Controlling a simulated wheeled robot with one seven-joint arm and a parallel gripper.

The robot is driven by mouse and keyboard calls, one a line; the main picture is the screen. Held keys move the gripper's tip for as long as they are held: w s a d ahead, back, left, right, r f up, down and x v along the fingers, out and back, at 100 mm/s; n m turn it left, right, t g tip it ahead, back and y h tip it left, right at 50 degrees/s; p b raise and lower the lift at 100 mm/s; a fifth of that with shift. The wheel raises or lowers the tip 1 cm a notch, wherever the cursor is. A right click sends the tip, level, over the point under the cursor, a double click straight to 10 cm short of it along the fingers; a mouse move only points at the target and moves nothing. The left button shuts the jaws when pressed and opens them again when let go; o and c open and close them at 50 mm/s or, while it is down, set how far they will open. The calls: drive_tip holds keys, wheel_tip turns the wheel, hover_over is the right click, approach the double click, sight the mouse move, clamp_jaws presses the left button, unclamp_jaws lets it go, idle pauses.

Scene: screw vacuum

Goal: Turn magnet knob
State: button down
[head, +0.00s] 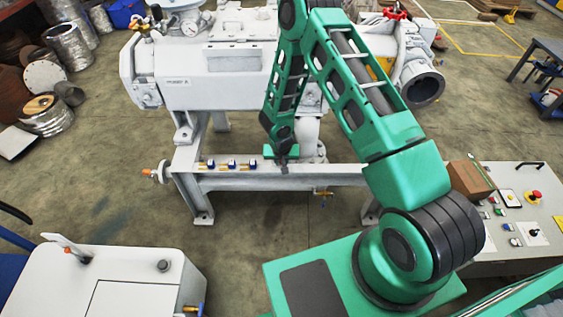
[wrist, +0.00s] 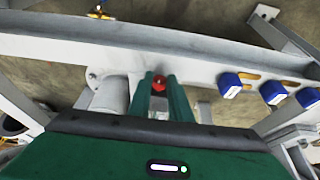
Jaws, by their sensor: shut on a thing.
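My gripper (head: 283,166) reaches down to the grey-white beam (head: 345,171) of the machine's frame. In the wrist view, its two green fingers (wrist: 160,86) are shut on a small red knob (wrist: 159,83) at the beam. The fingers hide most of the knob, so I cannot tell its turn or exact shape. Several blue-bodied units lie in a row along the beam beside my gripper, to the left in the head view (head: 230,164) and to the right in the wrist view (wrist: 272,93).
The large white machine (head: 205,88) stands behind the beam. A yellow-handled valve (head: 323,194) hangs below it. A control panel (head: 518,225) with a red button and a brown box (head: 469,180) is at right. A white cabinet (head: 105,280) is at front left; floor between is clear.

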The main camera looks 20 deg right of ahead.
drive_tip(key=y, duration=0.1)
drive_tip(key=d+t+y, duration=0.1)
drive_tip(key=m+y, duration=0.1)
drive_tip(key=y, duration=0.1)
drive_tip(key=shift+s+d+f+t, duration=0.15)
drive_tip(key=shift+d+t, duration=0.1)
drive_tip(key=shift+t, duration=0.05)
drive_tip(key=shift+t+y, duration=0.4)
drive_tip(key=shift+y, duration=0.6)
drive_tip(key=shift+s, duration=0.1)
drive_tip(key=shift+f, duration=0.1)
drive_tip(key=c, duration=1.6)
unclamp_jaws()
drive_tip(key=shift+d, duration=0.1)
